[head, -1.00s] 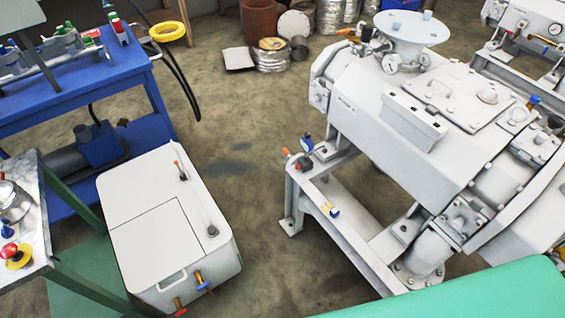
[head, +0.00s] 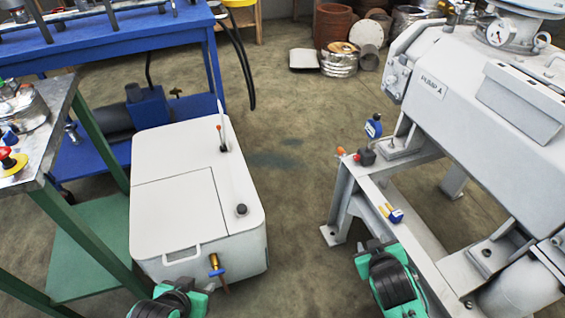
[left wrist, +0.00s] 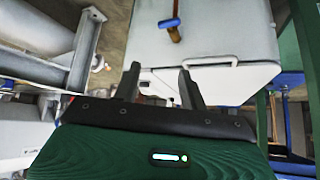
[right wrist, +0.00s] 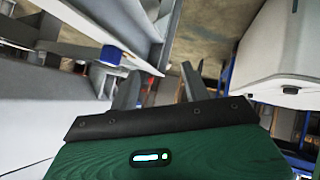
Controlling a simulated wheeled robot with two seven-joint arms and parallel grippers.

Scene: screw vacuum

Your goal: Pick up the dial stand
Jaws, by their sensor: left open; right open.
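A small stand with a blue round dial (head: 373,126) and a dark base with a red knob (head: 366,156) is on the pump's grey frame; I take it for the dial stand. Its details are too small to tell. My right gripper (head: 377,250) is at the lower middle right, beside the frame rail, nearer to me than the stand, open and empty. My left gripper (head: 178,287) is at the bottom, in front of the white cabinet, open and empty. The wrist views show both pairs of fingers apart, the left (left wrist: 158,82) and the right (right wrist: 160,88).
A small blue and yellow part (head: 393,213) lies on the frame rail (head: 415,238) near my right gripper. The white cabinet (head: 190,150) with a brass tap (head: 215,262) stands at the left. The pump (head: 470,110) rises at the right. The floor (head: 290,210) between is clear.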

